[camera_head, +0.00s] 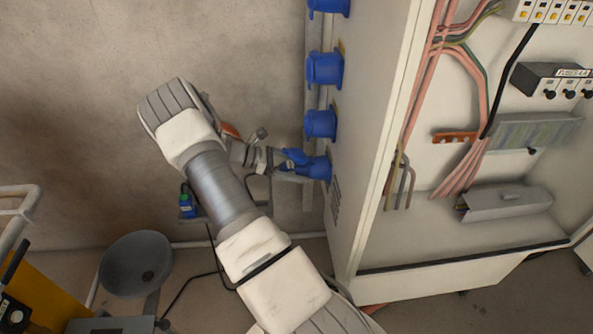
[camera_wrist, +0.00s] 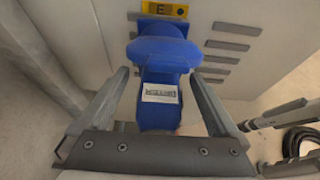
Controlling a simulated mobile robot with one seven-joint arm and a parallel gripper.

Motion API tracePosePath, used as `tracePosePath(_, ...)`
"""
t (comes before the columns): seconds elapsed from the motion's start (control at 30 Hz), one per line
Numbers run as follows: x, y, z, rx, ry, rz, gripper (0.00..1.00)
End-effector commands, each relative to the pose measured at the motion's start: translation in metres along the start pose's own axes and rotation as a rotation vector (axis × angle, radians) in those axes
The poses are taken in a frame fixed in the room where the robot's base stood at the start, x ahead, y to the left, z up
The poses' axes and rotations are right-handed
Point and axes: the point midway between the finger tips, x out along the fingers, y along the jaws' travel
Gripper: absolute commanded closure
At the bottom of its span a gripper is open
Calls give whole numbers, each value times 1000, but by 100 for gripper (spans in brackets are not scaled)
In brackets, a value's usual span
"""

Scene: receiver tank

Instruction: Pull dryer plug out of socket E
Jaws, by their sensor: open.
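In the wrist view, a blue plug (camera_wrist: 158,115) with a white label sits at the blue socket E (camera_wrist: 163,52), under a yellow tag marked E (camera_wrist: 164,10). The lid of the socket hides where plug and socket meet. My gripper (camera_wrist: 160,78) is open, with one finger on each side of the blue body; I cannot tell if either finger touches it. In the head view, socket E (camera_head: 318,168) is the lowest blue socket on the cabinet side, and my gripper (camera_head: 281,164) reaches it from the left, partly hidden by my wrist.
Other blue sockets (camera_head: 320,124) stand in a column above on the white cabinet (camera_head: 365,150). The open cabinet front shows wires and terminals. A grey round dish (camera_head: 135,262) and yellow equipment (camera_head: 38,300) are at lower left.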

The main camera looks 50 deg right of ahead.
Motion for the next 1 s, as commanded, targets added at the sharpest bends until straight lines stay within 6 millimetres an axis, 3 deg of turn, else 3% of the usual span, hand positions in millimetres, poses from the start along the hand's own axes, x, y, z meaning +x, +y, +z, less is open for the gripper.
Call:
tracePosePath(0.5, 0, 0, 0, 0, 0, 0, 3)
tracePosePath(1.0, 0, 0, 0, 0, 0, 0, 91)
